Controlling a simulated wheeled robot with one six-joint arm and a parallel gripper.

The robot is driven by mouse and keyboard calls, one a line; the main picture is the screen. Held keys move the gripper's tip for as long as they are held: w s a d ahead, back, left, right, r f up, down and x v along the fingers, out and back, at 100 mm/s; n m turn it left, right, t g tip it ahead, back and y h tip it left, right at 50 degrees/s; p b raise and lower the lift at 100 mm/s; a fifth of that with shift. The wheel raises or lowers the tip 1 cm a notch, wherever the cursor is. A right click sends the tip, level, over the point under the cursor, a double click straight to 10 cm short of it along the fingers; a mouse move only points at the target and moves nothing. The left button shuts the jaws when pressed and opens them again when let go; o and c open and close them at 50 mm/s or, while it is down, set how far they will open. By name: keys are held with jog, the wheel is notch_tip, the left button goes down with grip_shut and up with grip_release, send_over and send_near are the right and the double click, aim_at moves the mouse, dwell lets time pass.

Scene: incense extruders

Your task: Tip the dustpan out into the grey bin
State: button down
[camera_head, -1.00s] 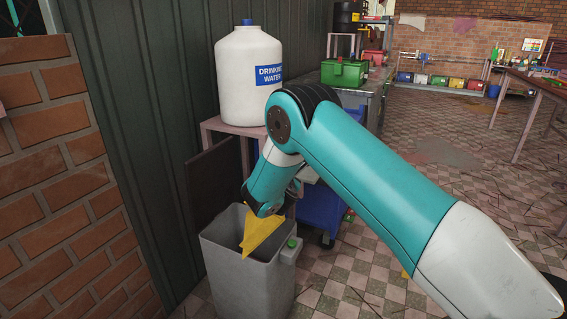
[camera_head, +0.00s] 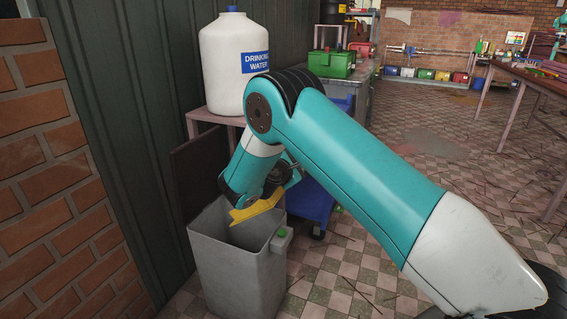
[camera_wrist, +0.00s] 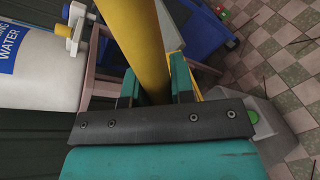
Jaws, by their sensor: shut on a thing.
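The yellow dustpan (camera_head: 257,212) is over the open top of the grey bin (camera_head: 240,275), near its back right rim, and looks thin and nearly edge-on. In the wrist view my gripper (camera_wrist: 156,88) is shut on the yellow dustpan handle (camera_wrist: 146,45), which runs up between its two teal fingers. The pan end is mostly hidden in the wrist view. Part of the grey bin (camera_wrist: 283,128) shows there at the right. Whether anything lies in the pan or in the bin cannot be seen.
A white drinking water container (camera_head: 228,60) stands on a pinkish stand (camera_head: 205,116) behind the bin. A blue wheeled container (camera_head: 312,205) is close behind at the right. A dark green wall (camera_head: 125,120) runs along the left. The tiled floor at right is open, with scattered sticks.

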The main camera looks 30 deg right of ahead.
jog(key=s+d+f+m+t+y+b, duration=0.1)
jog(key=s+d+f+m+b, duration=0.5)
jog(key=b, duration=0.7)
jog(key=shift+s+f+t+y, duration=0.3)
jog(key=shift+s+t, duration=0.1)
jog(key=shift+s, duration=0.4)
jog(key=a+f+n+t+y, duration=0.2)
jog(key=a+f+n+y, duration=0.2)
jog(key=a, duration=0.5)
jog(key=a+f+n+t+y, duration=0.3)
jog(key=a+f+n+y, duration=0.1)
jog(key=a+y, duration=0.3)
jog(key=shift+w+a+f+n, duration=0.3)
jog(key=shift+w+a+n, duration=0.2)
jog(key=shift+a, duration=0.75)
jog(key=shift+d, duration=0.1)
